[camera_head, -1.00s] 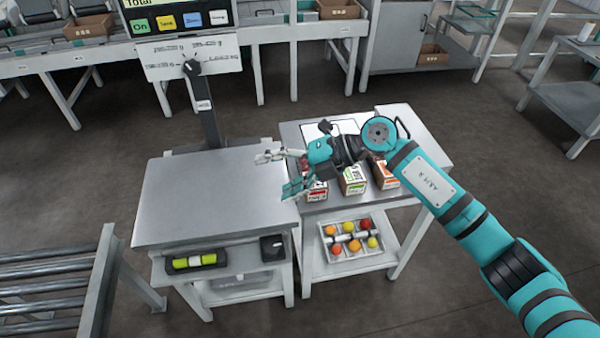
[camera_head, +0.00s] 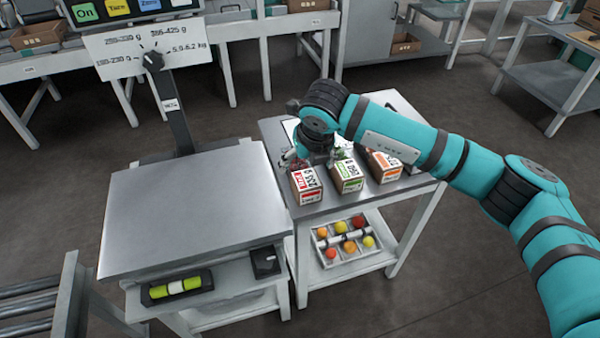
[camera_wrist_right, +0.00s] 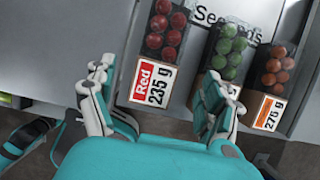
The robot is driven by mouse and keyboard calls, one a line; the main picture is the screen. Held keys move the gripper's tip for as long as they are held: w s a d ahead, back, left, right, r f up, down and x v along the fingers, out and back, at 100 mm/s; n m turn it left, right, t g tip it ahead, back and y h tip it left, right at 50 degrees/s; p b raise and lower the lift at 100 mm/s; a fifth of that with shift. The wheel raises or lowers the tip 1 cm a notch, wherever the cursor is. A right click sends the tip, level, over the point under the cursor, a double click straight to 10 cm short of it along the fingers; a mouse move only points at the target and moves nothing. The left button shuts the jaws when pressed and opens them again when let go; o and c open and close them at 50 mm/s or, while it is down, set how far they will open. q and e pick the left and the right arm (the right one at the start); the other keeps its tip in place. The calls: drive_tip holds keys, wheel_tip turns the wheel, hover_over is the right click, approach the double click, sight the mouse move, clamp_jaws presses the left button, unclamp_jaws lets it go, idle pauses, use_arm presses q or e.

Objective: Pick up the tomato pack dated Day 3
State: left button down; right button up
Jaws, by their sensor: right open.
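Three tomato packs stand in a row on the small side table. The left pack (camera_head: 306,185) has a red label; in the wrist view its label (camera_wrist_right: 153,84) reads "Red 235 g", with red tomatoes behind it. The middle pack (camera_head: 347,175) has a green label; its green tomatoes (camera_wrist_right: 232,45) show in the wrist view. The right pack (camera_head: 383,166) has an orange label (camera_wrist_right: 268,111). I can read no day date on any of them. My right gripper (camera_wrist_right: 157,88) is open, with the red-label pack between its fingers in the picture.
The side table (camera_head: 411,184) adjoins a bare steel scale platform (camera_head: 190,210) on the left. A tray (camera_head: 328,258) of loose tomatoes sits on the lower shelf. Roller rails (camera_head: 35,305) stand at lower left. The platform is clear.

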sight(301, 167)
drive_tip(key=x, duration=0.7)
drive_tip(key=shift+w+a+r, duration=0.1)
drive_tip(key=shift+w+a, duration=0.15)
drive_tip(key=shift+w, duration=0.2)
drive_tip(key=c, duration=1.4)
